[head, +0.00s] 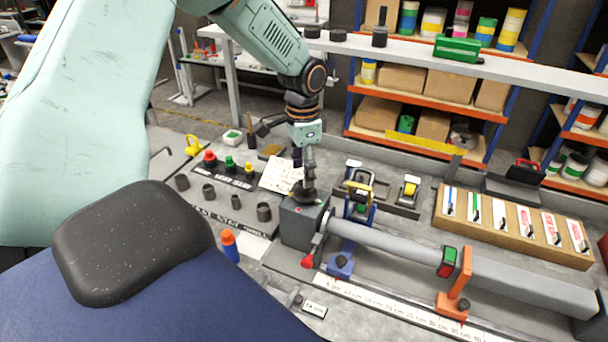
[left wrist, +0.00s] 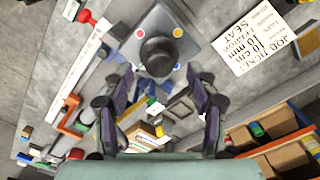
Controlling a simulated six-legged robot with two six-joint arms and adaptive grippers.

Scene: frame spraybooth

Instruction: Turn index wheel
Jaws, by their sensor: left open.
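The index wheel appears to be the black round knob on top of a grey block (head: 300,225). In the left wrist view the knob (left wrist: 159,52) shows from above, with coloured dots around it on the block's top (left wrist: 150,22). My left gripper (head: 307,182) points down just above the block in the head view. In the left wrist view its two fingers (left wrist: 158,76) are spread apart, with the knob just beyond the fingertips and between them. Whether they touch it I cannot tell. My right gripper is out of view.
A grey tube (head: 400,248) runs right from the block over a scale. A red knob (head: 307,262) sits at the block's near side. A blue bottle with orange cap (head: 230,246) stands left. A job ticket (head: 281,174) lies behind. A wooden holder (head: 515,230) stands right.

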